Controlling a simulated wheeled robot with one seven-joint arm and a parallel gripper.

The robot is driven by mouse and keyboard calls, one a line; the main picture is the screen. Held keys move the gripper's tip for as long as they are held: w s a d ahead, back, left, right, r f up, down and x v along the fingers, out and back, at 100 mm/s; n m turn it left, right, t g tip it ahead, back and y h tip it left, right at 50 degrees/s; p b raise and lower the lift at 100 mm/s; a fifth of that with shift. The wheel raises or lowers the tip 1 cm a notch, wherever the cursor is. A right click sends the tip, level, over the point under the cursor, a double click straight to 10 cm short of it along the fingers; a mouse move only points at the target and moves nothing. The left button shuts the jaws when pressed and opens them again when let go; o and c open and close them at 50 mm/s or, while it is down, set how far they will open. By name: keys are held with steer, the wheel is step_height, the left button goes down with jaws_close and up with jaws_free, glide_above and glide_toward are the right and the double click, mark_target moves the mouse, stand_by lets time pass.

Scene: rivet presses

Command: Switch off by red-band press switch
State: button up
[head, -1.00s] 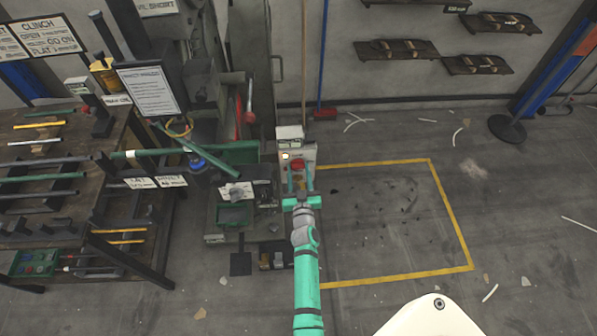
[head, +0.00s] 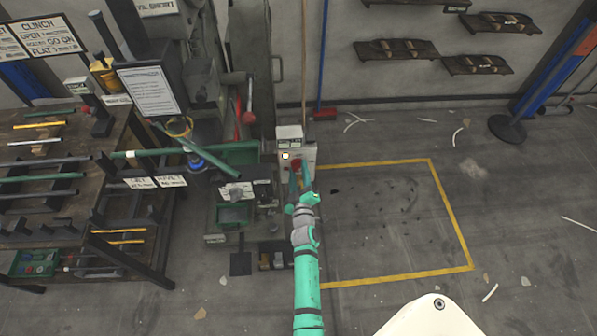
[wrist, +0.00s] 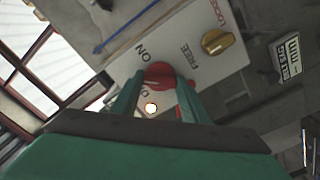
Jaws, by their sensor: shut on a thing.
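The switch box (head: 308,153) is a pale panel at the right side of the press. In the wrist view its red knob (wrist: 158,76) sits between my gripper's (wrist: 158,88) two green fingers, which are closed on it. "ON" is printed beside the knob; another label is partly hidden by a finger. A lit white lamp (wrist: 151,108) shows near the knob. A yellow knob (wrist: 217,41) sits further along the panel, by the words "FREE" and "LOCKED". In the head view my gripper (head: 300,180) reaches the box front, hiding much of the red knob. I cannot make out a red band on this press.
A dark workbench (head: 125,215) with rods and a green bin (head: 35,263) stands at the left. The yellow-outlined floor area (head: 450,222) to the right is open, with small debris.

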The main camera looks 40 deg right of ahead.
steer(key=n, duration=0.4)
steer(key=shift+n, duration=2.2)
steer(key=shift+a, duration=0.1)
steer(key=o, duration=1.1)
steer(key=shift+c, duration=0.2)
steer(key=shift+s, duration=0.1)
steer(key=v, duration=1)
steer(key=shift+s, duration=0.3)
steer(key=shift+a, duration=0.15)
